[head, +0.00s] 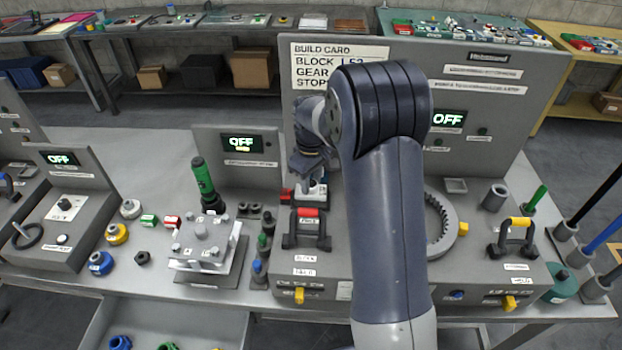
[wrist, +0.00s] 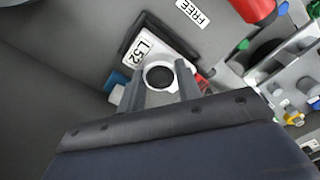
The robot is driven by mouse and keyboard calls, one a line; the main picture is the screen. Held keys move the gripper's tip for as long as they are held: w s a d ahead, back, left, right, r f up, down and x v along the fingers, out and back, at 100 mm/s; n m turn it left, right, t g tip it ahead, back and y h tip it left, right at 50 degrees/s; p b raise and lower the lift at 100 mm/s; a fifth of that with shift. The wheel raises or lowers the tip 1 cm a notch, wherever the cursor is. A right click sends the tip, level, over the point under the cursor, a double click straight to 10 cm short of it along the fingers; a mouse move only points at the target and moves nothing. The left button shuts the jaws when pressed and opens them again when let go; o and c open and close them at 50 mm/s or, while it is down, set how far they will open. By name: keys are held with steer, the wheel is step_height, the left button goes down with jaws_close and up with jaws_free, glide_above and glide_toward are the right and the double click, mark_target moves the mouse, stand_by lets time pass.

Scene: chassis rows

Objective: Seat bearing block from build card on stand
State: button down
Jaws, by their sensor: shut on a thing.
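The build card (head: 340,52) on the upright panel reads "BLOCK L52", with the gear and stop lines partly hidden behind my arm. My gripper (head: 312,186) is low over the stand (head: 322,262), left of my arm. In the wrist view my gripper (wrist: 162,92) is shut on a pale bearing block (wrist: 160,62) with a dark round bore. A white L52 label (wrist: 150,43) lies beside the bore, with a black edge around that end. The block also shows under the fingers in the head view (head: 311,196). I cannot tell whether it is fully down.
A black clamp with a red grip (head: 307,226) stands just in front of the block; a FREE label (wrist: 192,12) shows near it. A ring gear (head: 440,222) and a yellow-topped handle (head: 515,238) are to the right. A grey fixture (head: 205,245) stands left.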

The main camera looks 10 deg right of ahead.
steer(key=shift+f+b, duration=0.65)
steer(key=shift+f, duration=0.3)
stand_by(1.0)
steer(key=shift+f+b, duration=0.3)
steer(key=shift+f, duration=0.15)
steer(key=c, duration=0.9)
jaws_free()
step_height(320, 180, up, 11)
steer(key=shift+f+b, duration=0.1)
steer(key=shift+b, duration=0.55)
